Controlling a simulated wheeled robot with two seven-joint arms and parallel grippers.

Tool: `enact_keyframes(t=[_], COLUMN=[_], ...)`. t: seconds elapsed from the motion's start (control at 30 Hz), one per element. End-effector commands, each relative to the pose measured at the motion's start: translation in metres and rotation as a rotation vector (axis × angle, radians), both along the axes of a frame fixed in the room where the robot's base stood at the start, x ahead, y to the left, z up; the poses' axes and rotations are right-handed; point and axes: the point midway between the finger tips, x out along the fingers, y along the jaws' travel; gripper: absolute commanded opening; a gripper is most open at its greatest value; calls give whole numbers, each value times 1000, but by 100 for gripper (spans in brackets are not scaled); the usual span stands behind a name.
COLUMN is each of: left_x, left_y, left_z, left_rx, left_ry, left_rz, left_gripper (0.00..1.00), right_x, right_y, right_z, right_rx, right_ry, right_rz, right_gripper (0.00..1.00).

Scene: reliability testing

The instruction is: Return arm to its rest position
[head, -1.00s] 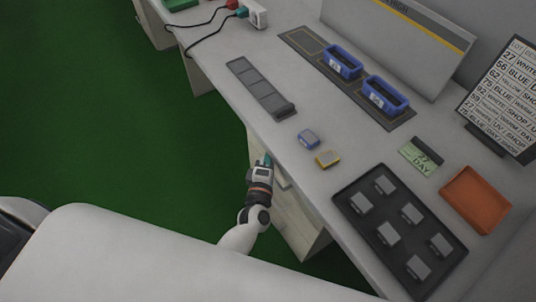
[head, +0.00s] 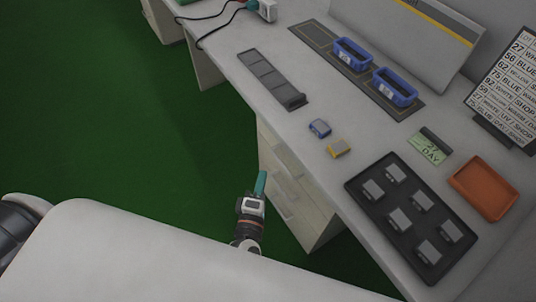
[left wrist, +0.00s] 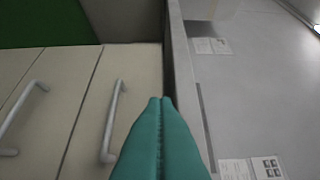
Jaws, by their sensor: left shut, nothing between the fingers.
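My left gripper (head: 261,183) hangs beside the front of the workbench (head: 226,62) in the head view, below the tabletop edge and clear of the items on it. Its teal fingers are together with nothing between them. In the left wrist view the shut fingers (left wrist: 160,135) point at the cabinet's drawer fronts (left wrist: 130,75), which have metal handles. I cannot tell the exact gap to the drawers. My right gripper does not show in either view.
Green floor (head: 130,130) lies open at left.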

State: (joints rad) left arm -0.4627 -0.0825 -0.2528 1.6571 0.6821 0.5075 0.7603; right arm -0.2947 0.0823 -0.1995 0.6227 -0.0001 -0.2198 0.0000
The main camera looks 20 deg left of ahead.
Motion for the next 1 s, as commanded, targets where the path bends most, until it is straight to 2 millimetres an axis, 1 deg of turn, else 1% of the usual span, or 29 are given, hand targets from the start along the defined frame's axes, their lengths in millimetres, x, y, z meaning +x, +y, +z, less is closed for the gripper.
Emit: enact_keyframes(t=[0.2, 0.27, 0.37, 0.47, 0.5, 0.57, 0.6, 0.63, 0.67, 0.7, 0.77, 0.8, 0.87, 0.9, 1.0], left_x=[-4, -4, -8, -22, -32, -53, -70, -84, -99, -120, -153, -177, -210, -231, -275], left_y=[0, -2, -8, -18, -21, -21, -20, -17, -13, -6, 7, 18, 35, 45, 70], left_z=[0, -3, -24, -72, -97, -137, -163, -182, -199, -221, -249, -265, -285, -294, -309], left_rx=[1, 13, 99, 285, 379, 530, 628, 698, 765, 852, 970, 1042, 1135, 1188, 1286], left_ry=[0, 10, 77, 221, 293, 408, 483, 538, 591, 660, 760, 823, 906, 954, 1050], left_rz=[0, -7, -59, -179, -243, -354, -433, -492, -551, -633, -759, -843, -966, -1042, -1206], left_gripper=[0, 0, 0, 0, 0, 0, 0, 0, 0, 0, 0, 0, 0, 0, 0], right_x=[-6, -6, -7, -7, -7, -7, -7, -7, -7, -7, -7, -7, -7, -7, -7], right_y=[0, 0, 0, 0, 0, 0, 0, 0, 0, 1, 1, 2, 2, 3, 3], right_z=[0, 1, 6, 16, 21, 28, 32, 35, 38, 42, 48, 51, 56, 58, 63], right_rx=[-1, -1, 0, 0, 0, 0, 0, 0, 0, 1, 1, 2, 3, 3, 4], right_ry=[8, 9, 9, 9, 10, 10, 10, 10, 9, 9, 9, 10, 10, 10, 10], right_rz=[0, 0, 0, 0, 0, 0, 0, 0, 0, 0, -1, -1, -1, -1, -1], right_gripper=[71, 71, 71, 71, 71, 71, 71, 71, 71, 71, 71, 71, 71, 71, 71])
